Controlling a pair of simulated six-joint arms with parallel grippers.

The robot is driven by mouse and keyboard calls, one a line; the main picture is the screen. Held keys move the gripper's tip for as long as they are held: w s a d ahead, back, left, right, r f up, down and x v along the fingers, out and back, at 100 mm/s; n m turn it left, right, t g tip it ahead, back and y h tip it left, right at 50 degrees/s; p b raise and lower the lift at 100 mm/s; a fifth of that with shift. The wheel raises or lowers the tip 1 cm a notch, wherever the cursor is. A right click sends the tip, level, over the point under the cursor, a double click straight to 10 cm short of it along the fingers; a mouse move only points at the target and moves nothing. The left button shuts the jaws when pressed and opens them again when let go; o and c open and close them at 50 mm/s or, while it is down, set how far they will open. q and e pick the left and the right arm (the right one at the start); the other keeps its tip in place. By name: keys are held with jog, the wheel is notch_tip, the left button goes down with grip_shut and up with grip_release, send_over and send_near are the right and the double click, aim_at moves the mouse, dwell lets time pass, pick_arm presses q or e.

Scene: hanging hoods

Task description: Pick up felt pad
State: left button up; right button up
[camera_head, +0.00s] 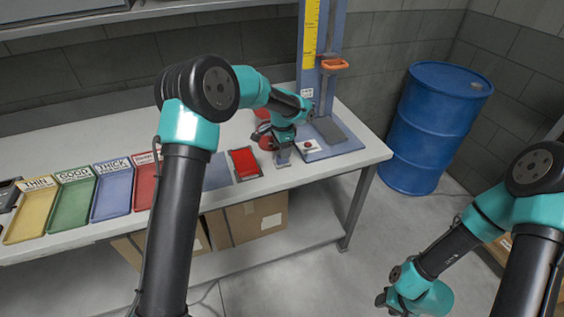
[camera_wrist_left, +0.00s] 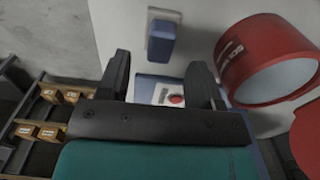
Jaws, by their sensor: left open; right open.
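No piece in view is labelled as the felt pad. A small blue block (camera_wrist_left: 161,40) on a light grey plate lies on the table just beyond my left gripper's fingertips in the left wrist view; it may be the pad, but I cannot be sure. My left gripper (camera_head: 272,138) is open over the table's right part, and its fingers also show in the left wrist view (camera_wrist_left: 158,72), with nothing held between them. My right gripper (camera_head: 384,299) is open, low over the floor at the lower right, with its fingertips barely visible.
Yellow (camera_head: 29,212), green (camera_head: 73,203) and blue (camera_head: 111,193) labelled trays line the table's left. A blue gauge stand (camera_head: 343,148) with a red button stands right. A red cylinder (camera_wrist_left: 268,60) is close right of my left fingers. A blue drum (camera_head: 437,125) stands beyond the table.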

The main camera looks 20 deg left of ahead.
pick_arm(q)
notch_tip(320, 180, down, 5)
jog(key=shift+r, duration=0.1)
dwell(0.6)
jog(key=c, duration=1)
jog(key=shift+r, duration=1.85)
jog(key=s+d+r, duration=0.1)
jog(key=s+d, duration=0.3)
jog(key=s, duration=1.1)
jog(key=shift+s+d+r, duration=0.15)
jog(key=shift+d, duration=0.05)
